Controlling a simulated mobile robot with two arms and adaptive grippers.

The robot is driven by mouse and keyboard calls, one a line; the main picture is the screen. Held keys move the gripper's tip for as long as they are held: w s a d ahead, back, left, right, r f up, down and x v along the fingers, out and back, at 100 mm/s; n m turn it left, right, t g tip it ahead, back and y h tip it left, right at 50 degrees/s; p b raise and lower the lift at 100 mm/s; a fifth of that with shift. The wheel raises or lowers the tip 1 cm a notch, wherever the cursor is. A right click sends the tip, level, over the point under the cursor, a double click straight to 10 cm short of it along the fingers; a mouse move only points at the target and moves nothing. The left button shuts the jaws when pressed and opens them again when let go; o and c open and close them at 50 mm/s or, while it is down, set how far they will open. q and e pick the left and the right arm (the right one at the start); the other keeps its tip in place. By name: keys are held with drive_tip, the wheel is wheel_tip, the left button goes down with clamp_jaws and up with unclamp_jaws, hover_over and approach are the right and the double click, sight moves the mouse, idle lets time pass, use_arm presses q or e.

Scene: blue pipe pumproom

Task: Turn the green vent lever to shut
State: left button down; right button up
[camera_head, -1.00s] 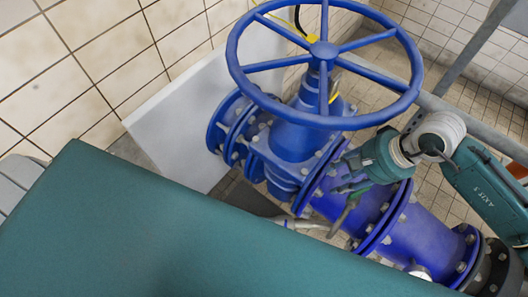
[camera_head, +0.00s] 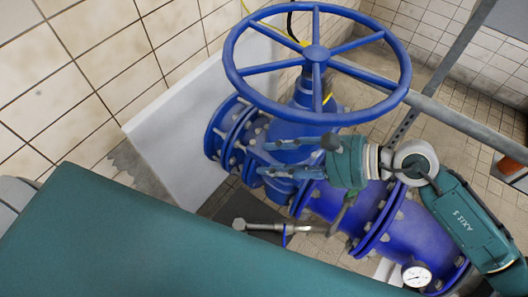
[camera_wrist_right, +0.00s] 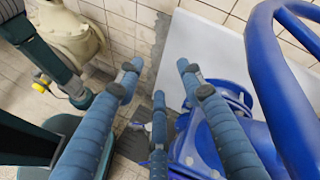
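My right gripper (camera_head: 278,158) reaches in from the right below the big blue handwheel, its blue-grey fingers pointing left. In the right wrist view its fingers (camera_wrist_right: 155,75) are spread apart with nothing held between them. A thin grey pipe with a small fitting (camera_head: 262,227) runs below the gripper, in front of the blue pipe. A slim grey-green part (camera_head: 340,214) hangs under the gripper's palm; I cannot tell whether it is the vent lever or a finger. No green lever shows clearly. My left gripper is not in view.
The blue handwheel (camera_head: 317,53) stands over the blue valve and flanged pipe (camera_head: 357,211), close above my right gripper. A pressure gauge (camera_head: 417,276) sits at lower right. A grey rail (camera_head: 465,120) crosses behind. A white panel (camera_head: 178,140) leans along the tiled wall.

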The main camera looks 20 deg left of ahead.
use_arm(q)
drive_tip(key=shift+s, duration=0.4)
use_arm(e)
drive_tip(key=shift+s+a+r+m+t+y, duration=0.15)
drive_tip(key=shift+a+r+m+y, duration=0.2)
drive_tip(key=shift+r, duration=0.4)
drive_tip(key=shift+s+a+r+m+t+y, duration=0.15)
drive_tip(key=shift+a+r+m+y, duration=0.2)
drive_tip(key=shift+r, duration=0.35)
drive_tip(key=shift+s+a+r+m+y, duration=0.15)
drive_tip(key=shift+a+r+m+y, duration=0.2)
drive_tip(key=shift+r, duration=0.4)
drive_tip(key=shift+f, duration=0.1)
drive_tip(key=shift+c, duration=0.4)
